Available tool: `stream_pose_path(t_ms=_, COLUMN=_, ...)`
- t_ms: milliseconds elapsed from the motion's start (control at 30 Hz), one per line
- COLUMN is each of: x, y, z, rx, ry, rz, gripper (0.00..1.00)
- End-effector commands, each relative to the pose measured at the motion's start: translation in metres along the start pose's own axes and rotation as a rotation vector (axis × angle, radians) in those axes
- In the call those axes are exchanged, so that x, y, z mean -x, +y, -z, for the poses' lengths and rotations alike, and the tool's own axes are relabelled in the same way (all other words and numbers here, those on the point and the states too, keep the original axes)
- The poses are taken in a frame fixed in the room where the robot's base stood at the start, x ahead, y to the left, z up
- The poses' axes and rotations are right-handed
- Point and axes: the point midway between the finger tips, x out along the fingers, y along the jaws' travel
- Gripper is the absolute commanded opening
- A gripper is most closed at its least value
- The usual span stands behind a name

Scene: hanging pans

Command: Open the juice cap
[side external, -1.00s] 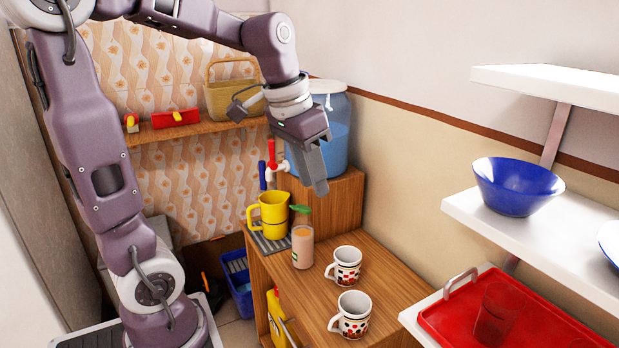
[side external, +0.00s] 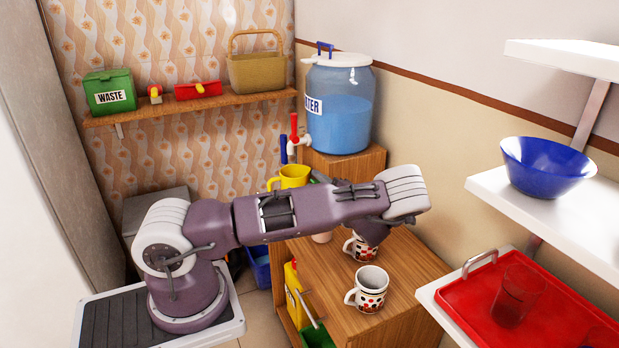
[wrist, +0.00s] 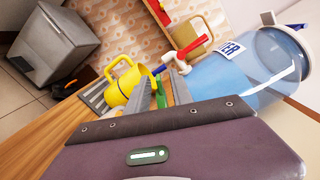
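The juice container is mostly hidden behind my arm in the side view; only a pale lower part (side external: 322,237) shows. Its green top (wrist: 160,95) shows in the wrist view between my two fingers. My gripper (wrist: 162,84) is open, with a finger on either side of the green top. I cannot tell whether either finger touches it. In the side view the fingers are mostly hidden behind my arm.
A yellow pitcher (side external: 290,177) stands close by, below the blue water dispenser (side external: 340,110) with red and blue taps. Two patterned mugs, one (side external: 370,288) nearer, stand on the wooden cabinet (side external: 415,262). White shelves are at right.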

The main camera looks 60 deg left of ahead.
Motion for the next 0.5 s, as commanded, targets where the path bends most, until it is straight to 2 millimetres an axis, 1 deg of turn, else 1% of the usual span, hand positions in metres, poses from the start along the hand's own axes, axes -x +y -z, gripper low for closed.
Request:
stream_pose_path(t_ms=33, x=-0.01, y=0.0, z=-0.001, rx=-0.001, ry=-0.004, rz=0.0, gripper=0.27)
stream_pose_path(t_ms=100, x=-0.023, y=0.001, z=-0.001, rx=0.001, ry=-0.004, rz=-0.002, gripper=0.27)
stream_pose_path(t_ms=200, x=-0.034, y=0.001, z=-0.001, rx=0.0, ry=-0.002, rz=-0.003, gripper=0.27)
stream_pose_path(t_ms=300, x=-0.039, y=0.001, z=0.0, rx=0.0, ry=-0.001, rz=-0.003, gripper=0.27)
stream_pose_path(t_ms=500, x=-0.039, y=0.001, z=-0.001, rx=0.0, ry=-0.001, rz=-0.004, gripper=0.27)
